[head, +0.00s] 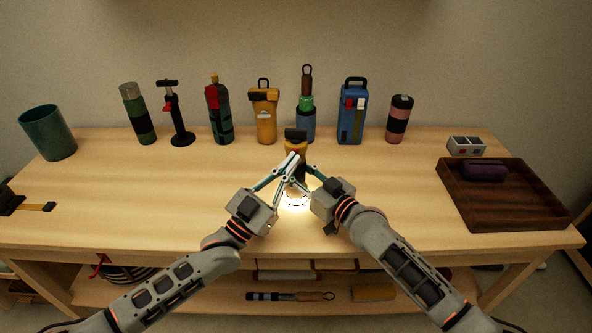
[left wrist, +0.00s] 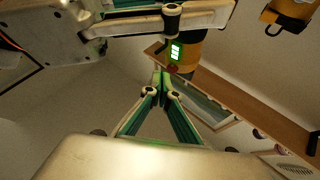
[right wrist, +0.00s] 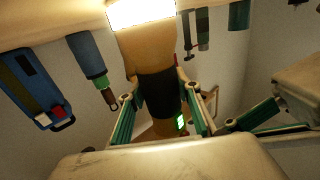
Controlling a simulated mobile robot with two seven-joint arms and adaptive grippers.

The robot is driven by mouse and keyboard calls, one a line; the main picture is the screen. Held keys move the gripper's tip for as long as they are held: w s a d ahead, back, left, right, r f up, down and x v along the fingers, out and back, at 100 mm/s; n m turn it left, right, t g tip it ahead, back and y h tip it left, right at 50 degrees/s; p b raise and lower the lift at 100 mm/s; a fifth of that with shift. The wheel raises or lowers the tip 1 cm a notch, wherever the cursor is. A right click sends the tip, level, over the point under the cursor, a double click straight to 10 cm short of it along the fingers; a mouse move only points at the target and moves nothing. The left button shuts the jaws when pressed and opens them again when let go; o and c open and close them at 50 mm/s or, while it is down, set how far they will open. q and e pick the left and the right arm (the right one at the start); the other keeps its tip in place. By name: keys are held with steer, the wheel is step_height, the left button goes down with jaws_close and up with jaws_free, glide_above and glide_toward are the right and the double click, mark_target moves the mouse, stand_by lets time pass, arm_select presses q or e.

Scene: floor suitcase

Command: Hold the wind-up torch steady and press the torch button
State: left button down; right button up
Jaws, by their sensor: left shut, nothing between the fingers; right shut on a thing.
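The wind-up torch (head: 295,148), orange with a black band, stands upright on the table in front of me. Its lower part is mostly hidden by my grippers in the head view. My right gripper (right wrist: 160,105) is shut around its black band. In the right wrist view the torch (right wrist: 146,50) shows a bright, lit lens end and a small green lit panel (right wrist: 181,122). My left gripper (left wrist: 160,78) is shut and empty, its tips close beside a dark red button (left wrist: 173,69) below the green panel. I cannot tell whether they touch it.
Several bottles and devices stand along the back, among them a yellow lantern (head: 264,118) and a blue box (head: 352,115). A dark wooden tray (head: 490,213) lies at the right, a teal cup (head: 48,133) at the left.

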arm_select(q)
steer(key=shift+w, duration=0.25)
steer(key=shift+w, duration=0.25)
stand_by(0.5)
steer(key=shift+s, duration=0.7)
steer(key=s, duration=0.6)
steer(key=shift+a, duration=0.35)
arm_select(e)
steer(key=o, duration=1.4)
